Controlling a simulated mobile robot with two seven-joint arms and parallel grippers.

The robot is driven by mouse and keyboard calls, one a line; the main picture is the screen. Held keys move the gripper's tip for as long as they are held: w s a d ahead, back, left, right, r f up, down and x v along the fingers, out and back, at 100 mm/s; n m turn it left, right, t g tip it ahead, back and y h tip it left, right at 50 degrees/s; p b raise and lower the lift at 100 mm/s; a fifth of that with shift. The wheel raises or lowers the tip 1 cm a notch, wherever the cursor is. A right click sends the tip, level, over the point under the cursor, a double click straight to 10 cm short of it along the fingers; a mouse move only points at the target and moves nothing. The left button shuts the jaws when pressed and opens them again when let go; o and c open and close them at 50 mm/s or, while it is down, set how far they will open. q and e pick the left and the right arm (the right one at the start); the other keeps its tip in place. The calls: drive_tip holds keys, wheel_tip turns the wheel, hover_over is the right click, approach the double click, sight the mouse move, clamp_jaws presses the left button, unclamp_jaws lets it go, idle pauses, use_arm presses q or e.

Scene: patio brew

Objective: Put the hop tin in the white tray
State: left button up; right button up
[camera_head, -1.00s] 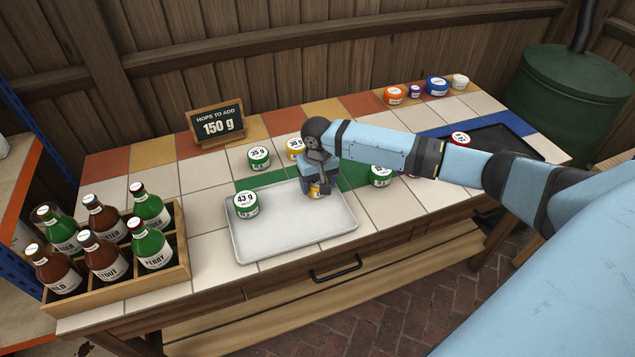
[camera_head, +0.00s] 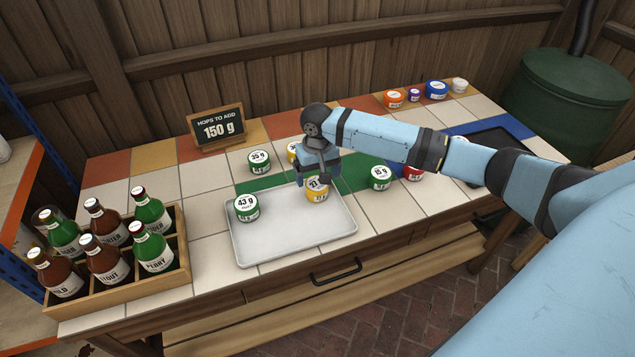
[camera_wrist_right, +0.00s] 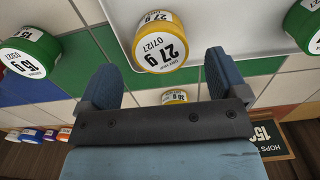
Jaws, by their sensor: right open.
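The white tray (camera_head: 290,233) lies at the front middle of the tiled table. It holds a green-banded 43 g tin (camera_head: 246,208) at its left and a yellow 27 g tin (camera_head: 317,190) at its back right, both upright. My right gripper (camera_head: 318,177) is just above and behind the yellow tin. In the right wrist view the gripper (camera_wrist_right: 160,72) has its fingers spread, and the 27 g tin (camera_wrist_right: 160,42) stands just beyond the fingertips, free of them. My left gripper is not in view.
A green 35 g tin (camera_head: 259,161) and a partly hidden yellow tin (camera_head: 293,152) stand behind the tray. A green 15 g tin (camera_head: 380,177) and a red tin (camera_head: 413,172) stand to its right. A bottle crate (camera_head: 182,272) is at left. The sign (camera_head: 217,129) reads 150 g.

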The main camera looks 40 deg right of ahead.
sight(318, 184)
wheel_tip(318, 184, up, 8)
drive_tip(key=shift+f+p, duration=0.25)
drive_tip(key=shift+p, duration=0.05)
idle(0.4)
